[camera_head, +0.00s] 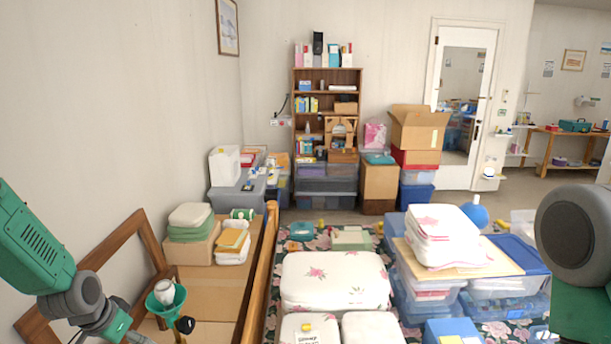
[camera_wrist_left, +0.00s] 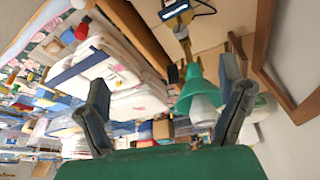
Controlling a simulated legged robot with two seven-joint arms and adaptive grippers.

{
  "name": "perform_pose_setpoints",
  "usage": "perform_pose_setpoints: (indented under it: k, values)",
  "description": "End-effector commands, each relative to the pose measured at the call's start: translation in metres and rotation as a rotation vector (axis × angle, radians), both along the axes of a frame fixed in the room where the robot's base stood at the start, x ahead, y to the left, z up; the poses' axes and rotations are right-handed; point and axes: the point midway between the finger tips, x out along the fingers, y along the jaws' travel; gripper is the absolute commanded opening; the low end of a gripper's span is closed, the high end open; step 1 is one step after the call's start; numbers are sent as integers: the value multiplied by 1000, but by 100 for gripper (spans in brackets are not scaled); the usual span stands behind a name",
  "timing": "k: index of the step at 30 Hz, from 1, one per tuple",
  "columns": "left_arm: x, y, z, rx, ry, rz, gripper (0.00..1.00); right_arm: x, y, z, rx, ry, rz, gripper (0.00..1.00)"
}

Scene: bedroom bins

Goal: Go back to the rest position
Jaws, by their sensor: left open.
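My left arm comes in at the left of the head view, its green and grey links reaching down to the bottom edge. Its gripper cannot be made out clearly there. In the left wrist view my left gripper (camera_wrist_left: 166,78) is open, its two fingers spread with nothing held between them. A green lamp-like cone (camera_wrist_left: 197,92) with a white part shows beyond the fingers, close to the right finger; whether it touches cannot be told. The same green cone (camera_head: 160,307) is beside my left arm in the head view. My right arm shows at the right edge; its gripper is out of view.
A wooden bed rail (camera_head: 265,262) and cardboard surface (camera_head: 215,286) lie right of my left arm. A leaning wooden frame (camera_head: 107,247) stands by the left wall. White floral cushions (camera_head: 335,280) and plastic bins (camera_head: 430,295) fill the middle. A bookshelf (camera_head: 327,73) stands behind.

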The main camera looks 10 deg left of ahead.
Motion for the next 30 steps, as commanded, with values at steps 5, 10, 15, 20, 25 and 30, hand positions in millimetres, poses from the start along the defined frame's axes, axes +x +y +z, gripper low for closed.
perform_pose_setpoints:
  k: [5,10,15,20,25,30]
  values:
    - [-27,-25,-45,0,35,8,88,0,0,-24,0,-1,0,100]
    - [-64,-54,-95,0,80,26,88,0,0,-50,0,0,0,100]
    - [-133,-94,-172,8,160,50,88,0,0,-95,0,0,0,100]
    - [-217,-126,-237,26,242,84,88,0,0,-140,0,0,0,100]
    - [-279,-140,-267,43,294,109,88,0,0,-167,0,0,0,100]
    - [-297,-143,-270,49,307,120,88,0,0,-172,0,0,0,100]
